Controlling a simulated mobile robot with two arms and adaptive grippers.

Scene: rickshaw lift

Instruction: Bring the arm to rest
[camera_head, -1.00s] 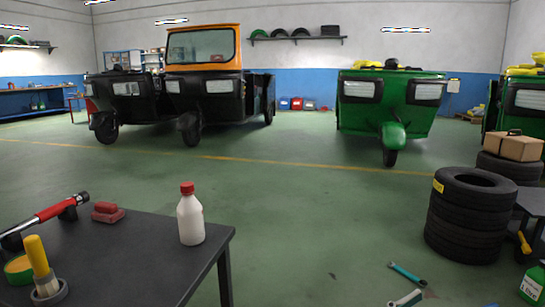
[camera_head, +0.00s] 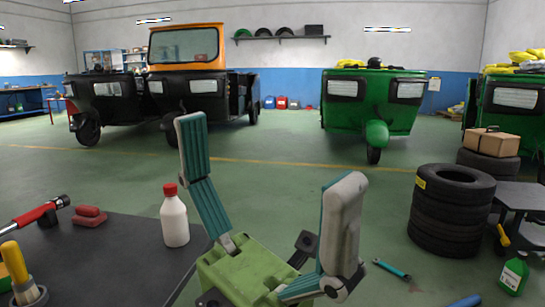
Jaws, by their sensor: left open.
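My left gripper (camera_head: 268,210) rises from the bottom middle of the head view. Its two teal-and-grey fingers stand wide apart with nothing between them. It is beside the right edge of the dark table (camera_head: 115,255), and its left finger shows just right of the white bottle with a red cap (camera_head: 174,220). The gripper and bottle appear apart. My right gripper is not in the view.
On the table are a red tool (camera_head: 40,213), a red block (camera_head: 89,216) and a yellow-handled brush (camera_head: 20,270). Stacked tyres (camera_head: 450,215) and a green jug (camera_head: 514,274) stand right. A wrench (camera_head: 392,269) lies on the floor. Rickshaws (camera_head: 372,110) stand behind; the middle floor is clear.

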